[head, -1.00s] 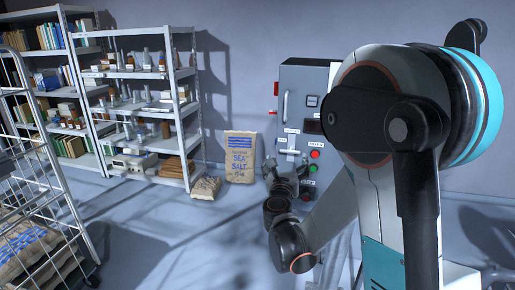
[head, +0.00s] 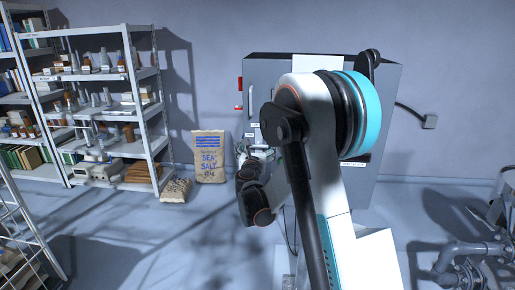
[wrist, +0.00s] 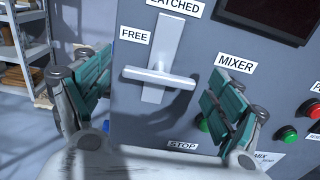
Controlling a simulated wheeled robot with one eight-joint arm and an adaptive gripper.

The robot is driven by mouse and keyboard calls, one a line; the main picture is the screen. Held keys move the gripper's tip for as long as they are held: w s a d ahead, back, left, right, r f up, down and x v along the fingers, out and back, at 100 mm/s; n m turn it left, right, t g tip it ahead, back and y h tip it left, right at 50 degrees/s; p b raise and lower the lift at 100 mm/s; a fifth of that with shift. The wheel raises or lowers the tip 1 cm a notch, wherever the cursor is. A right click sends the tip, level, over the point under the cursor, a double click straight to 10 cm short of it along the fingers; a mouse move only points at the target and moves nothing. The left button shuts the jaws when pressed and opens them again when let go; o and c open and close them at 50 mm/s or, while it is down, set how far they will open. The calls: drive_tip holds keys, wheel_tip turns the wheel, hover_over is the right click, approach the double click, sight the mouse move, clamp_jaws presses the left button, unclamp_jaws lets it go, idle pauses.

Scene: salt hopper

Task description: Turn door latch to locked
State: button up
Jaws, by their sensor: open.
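The door latch (wrist: 160,76) is a light grey lever on an upright plate on the grey cabinet front. Its bar lies nearly level, with one end toward the FREE label (wrist: 134,36). The LATCHED label (wrist: 175,6) is above the plate, partly cut off. My gripper (wrist: 160,68) is open, with one green-padded finger on each side of the latch in the wrist view. Nothing is held, and I cannot tell whether a finger touches the bar. In the head view my gripper (head: 258,155) is at the cabinet's left part; my arm hides the latch there.
The grey cabinet (head: 385,100) stands against the wall. A salt sack (head: 210,157) and shelves (head: 110,110) are left; pipes (head: 470,250) are right.

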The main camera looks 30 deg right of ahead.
drive_tip(key=shift+x, duration=0.9)
drive_tip(key=c, duration=1.1)
